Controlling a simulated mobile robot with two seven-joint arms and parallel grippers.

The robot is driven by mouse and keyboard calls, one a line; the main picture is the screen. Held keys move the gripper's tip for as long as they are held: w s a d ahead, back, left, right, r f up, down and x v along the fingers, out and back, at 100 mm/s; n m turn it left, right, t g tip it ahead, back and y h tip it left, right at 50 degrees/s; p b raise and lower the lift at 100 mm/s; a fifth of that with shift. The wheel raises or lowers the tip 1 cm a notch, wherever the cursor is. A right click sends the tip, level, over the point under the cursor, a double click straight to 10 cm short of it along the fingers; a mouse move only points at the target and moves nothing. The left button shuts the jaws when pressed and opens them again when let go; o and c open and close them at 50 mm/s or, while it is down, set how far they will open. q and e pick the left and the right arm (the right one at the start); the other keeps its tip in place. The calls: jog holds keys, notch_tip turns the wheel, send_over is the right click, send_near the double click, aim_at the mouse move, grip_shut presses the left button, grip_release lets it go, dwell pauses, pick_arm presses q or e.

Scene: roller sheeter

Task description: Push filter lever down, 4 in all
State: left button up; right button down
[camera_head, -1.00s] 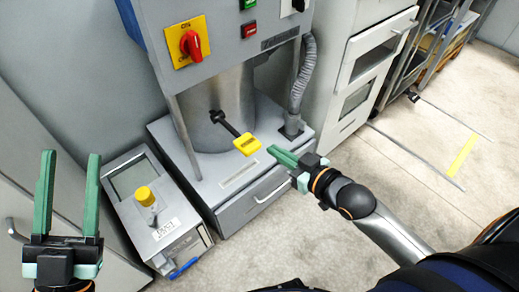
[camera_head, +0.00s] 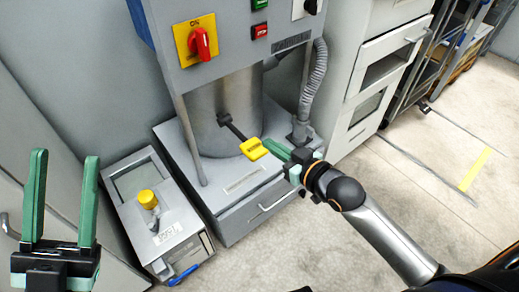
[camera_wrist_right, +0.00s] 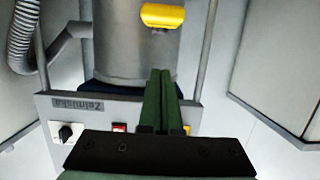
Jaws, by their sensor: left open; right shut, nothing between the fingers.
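The filter lever is a dark rod with a yellow handle (camera_head: 254,149) sticking out from the front of the steel cylinder (camera_head: 212,118). The handle also shows at the top of the right wrist view (camera_wrist_right: 163,16). My right gripper (camera_head: 278,150) is shut and empty, its green fingertips right beside the handle's right end. I cannot tell whether they touch it. In the right wrist view the shut fingers (camera_wrist_right: 160,90) point toward the cylinder, just below the handle in the picture. My left gripper (camera_head: 62,200) is open and empty at the left, away from the lever.
The machine panel carries a red rotary switch (camera_head: 201,44) on a yellow plate. A ribbed hose (camera_head: 313,80) runs down right of the cylinder. A small grey device with a yellow knob (camera_head: 148,199) stands left of the machine base. Open floor (camera_head: 370,220) lies at the right.

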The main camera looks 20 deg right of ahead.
jog(key=b, duration=0.2)
send_over(259, 153)
jog(key=shift+s+d+f, duration=0.1)
jog(key=shift+s+f, duration=0.1)
jog(key=shift+f, duration=0.5)
notch_tip(259, 153, down, 2)
jog(key=shift+w+f+b, duration=0.15)
jog(key=shift+f+b, duration=0.1)
jog(key=shift+b, duration=0.15)
pick_arm(q)
jog(key=shift+n, duration=0.5)
jog(key=shift+w+d+f+b, duration=0.1)
jog(key=shift+d+f+b, duration=0.1)
jog(key=shift+f, duration=0.85)
jog(key=shift+d+f+b, duration=0.1)
jog(key=shift+f+b, duration=0.05)
jog(key=shift+f, duration=0.9)
pick_arm(e)
jog(key=shift+f, duration=0.75)
